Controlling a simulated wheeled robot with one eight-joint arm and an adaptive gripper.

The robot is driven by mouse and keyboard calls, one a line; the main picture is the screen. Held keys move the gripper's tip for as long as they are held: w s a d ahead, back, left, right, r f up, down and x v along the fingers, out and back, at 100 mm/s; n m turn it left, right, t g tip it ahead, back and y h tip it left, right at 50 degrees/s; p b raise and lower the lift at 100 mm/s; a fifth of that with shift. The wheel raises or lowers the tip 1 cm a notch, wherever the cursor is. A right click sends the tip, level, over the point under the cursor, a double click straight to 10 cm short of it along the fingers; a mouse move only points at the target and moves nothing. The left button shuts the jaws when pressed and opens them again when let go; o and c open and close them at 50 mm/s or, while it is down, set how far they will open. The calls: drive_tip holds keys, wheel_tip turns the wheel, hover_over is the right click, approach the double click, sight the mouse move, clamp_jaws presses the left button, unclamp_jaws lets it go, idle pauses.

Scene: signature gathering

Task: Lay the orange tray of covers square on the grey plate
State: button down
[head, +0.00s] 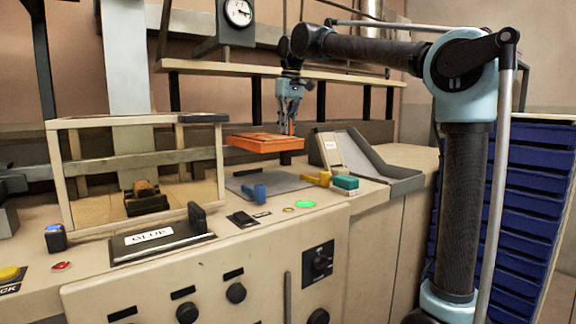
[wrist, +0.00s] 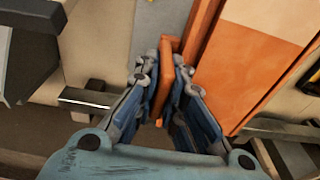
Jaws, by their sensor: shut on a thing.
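The orange tray (head: 265,142) hangs level in my gripper (head: 291,125), above the grey plate (head: 272,182). In the head view a gap shows between the tray and the plate, which lies flat on the bench top. In the wrist view my gripper (wrist: 163,88) is shut on an upright orange part (wrist: 168,68) of the tray. The tray's flat orange top (wrist: 250,70) and a paler panel (wrist: 275,18) spread to the right of the fingers. I cannot make out separate covers in it.
A blue block (head: 253,191) and a yellow block (head: 318,179) stand at the plate's front and right edges. A green block (head: 345,183) and a grey sloped chute (head: 372,160) are to the right. A framed glass case (head: 88,213) stands at left, with a shelf (head: 200,68) behind.

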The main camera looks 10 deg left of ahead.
wheel_tip(320, 180, down, 12)
drive_tip(key=shift+r, duration=0.1)
idle(0.5)
drive_tip(key=c, duration=1.7)
unclamp_jaws()
drive_tip(key=r, duration=0.4)
drive_tip(key=d+r, duration=0.1)
drive_tip(key=r, duration=0.7)
drive_tip(key=shift+s+d, duration=0.15)
drive_tip(key=shift+s, duration=0.25)
